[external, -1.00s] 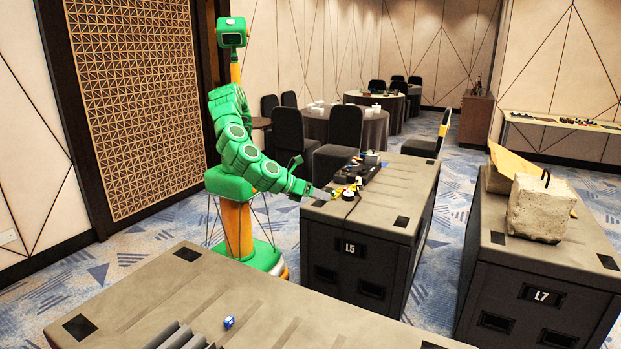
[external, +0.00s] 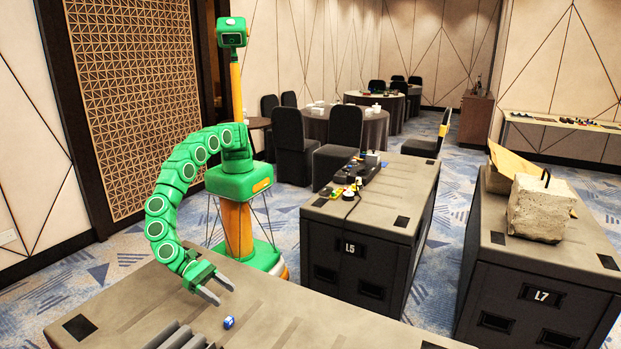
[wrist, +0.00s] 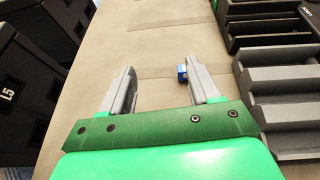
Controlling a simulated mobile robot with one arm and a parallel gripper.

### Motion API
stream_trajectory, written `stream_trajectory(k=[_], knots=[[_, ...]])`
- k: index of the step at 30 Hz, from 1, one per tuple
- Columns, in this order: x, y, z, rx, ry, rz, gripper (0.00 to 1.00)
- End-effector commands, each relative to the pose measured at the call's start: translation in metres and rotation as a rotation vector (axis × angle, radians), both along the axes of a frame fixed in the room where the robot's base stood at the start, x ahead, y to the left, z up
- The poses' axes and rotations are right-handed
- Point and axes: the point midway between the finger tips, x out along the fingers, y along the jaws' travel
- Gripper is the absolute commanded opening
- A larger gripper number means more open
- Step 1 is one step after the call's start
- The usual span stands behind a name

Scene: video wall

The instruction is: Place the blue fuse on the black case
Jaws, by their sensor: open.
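The blue fuse (external: 229,322) is a small blue piece with a pale end, lying on top of the nearest grey-topped case (external: 290,318). In the wrist view the blue fuse (wrist: 183,74) shows just beyond and beside the tip of the right finger. My gripper (external: 221,290) is open and empty, low over the near case top, a little behind the fuse. In the wrist view its two fingers (wrist: 160,82) are spread with bare case top between them. Another black case, labelled L5 (external: 352,258), stands behind to the right; a third, labelled L7 (external: 535,300), stands farther right.
Grey ribbed pieces (external: 178,338) lie on the near case left of the fuse; they show on the right in the wrist view (wrist: 282,95). Small yellow and dark items (external: 352,182) sit on case L5. A concrete block (external: 540,208) sits on L7. The near case's right part is clear.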

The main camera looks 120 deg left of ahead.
Motion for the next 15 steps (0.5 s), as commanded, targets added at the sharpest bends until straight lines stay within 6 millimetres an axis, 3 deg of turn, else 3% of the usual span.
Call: stream_trajectory(k=[3,7,15], knots=[[-0.021,-0.019,-0.016,0.017,0.005,-0.052,0.62],[-0.030,-0.029,-0.023,0.026,0.006,-0.079,0.62],[-0.013,-0.031,-0.030,0.024,0.006,-0.081,0.62]])
